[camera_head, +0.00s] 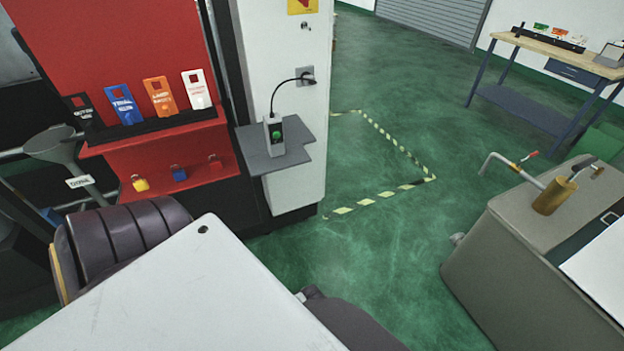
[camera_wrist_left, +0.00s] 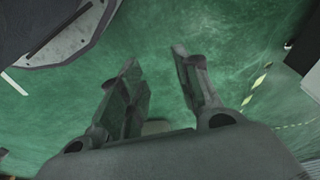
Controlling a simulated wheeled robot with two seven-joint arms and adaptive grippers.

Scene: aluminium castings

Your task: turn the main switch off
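A yellow plate with a red part (camera_head: 302,5), which looks like the main switch, is on the white cabinet front (camera_head: 290,110) at the top edge of the head view. The edge cuts it off, so its setting cannot be read. In the left wrist view my left gripper (camera_wrist_left: 157,60) is open and empty, its two fingers apart above the green floor. The switch does not show in that view. Neither gripper's fingers show in the head view, and my right gripper is not in view.
A grey shelf (camera_head: 265,158) holds a tester with a green light (camera_head: 274,134), cabled to a wall socket (camera_head: 305,76). A red board (camera_head: 110,40) carries tags and padlocks. A grey cart (camera_head: 530,270) stands right. Green floor (camera_head: 370,220) is free between.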

